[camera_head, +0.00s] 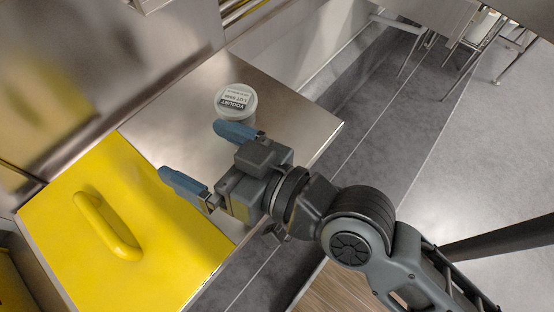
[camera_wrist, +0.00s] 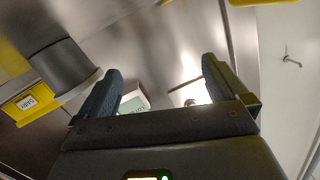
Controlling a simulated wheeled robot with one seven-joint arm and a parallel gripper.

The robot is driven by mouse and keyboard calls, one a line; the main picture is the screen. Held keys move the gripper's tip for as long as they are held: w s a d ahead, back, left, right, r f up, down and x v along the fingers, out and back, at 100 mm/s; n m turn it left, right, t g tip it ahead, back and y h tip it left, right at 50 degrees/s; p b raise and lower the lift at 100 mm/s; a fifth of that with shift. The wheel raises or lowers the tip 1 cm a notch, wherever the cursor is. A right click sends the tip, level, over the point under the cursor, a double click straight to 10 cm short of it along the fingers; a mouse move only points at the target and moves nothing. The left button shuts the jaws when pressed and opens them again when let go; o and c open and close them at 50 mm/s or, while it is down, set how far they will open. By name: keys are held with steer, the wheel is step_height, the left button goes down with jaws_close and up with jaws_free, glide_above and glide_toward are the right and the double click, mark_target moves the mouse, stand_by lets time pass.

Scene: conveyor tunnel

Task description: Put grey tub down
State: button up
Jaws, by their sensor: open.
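The grey tub (camera_head: 237,102) stands upright on the bare metal counter (camera_head: 285,110), its pale lid printed with "YOGURT" and a lot line. My gripper (camera_head: 197,152) is open, its two blue-grey fingers spread apart and nothing held between them. The upper finger is close to the near side of the tub; whether it touches cannot be told. In the wrist view my gripper (camera_wrist: 160,90) also shows with its fingers apart. A pale lettered patch shows beside the left finger there, but I cannot tell for certain what it is.
A yellow panel with a raised handle (camera_head: 105,225) lies left of the gripper. A metal wall (camera_head: 150,50) rises behind the counter. The counter ends at a right edge above the grey tiled floor (camera_head: 480,150). Chairs with metal legs (camera_head: 480,50) stand at the far right.

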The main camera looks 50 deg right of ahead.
steer(key=s+d+f+h, duration=0.1)
steer(key=s+d, duration=0.2)
steer(key=s, duration=0.4)
steer(key=s+d+f+g+h, duration=0.1)
steer(key=s+d, duration=0.3)
steer(key=s, duration=0.3)
steer(key=s+d+f+h, duration=0.1)
steer(key=s+d, duration=0.2)
steer(key=s, duration=0.4)
steer(key=shift+d+n, duration=0.25)
steer(key=shift+n, duration=0.15)
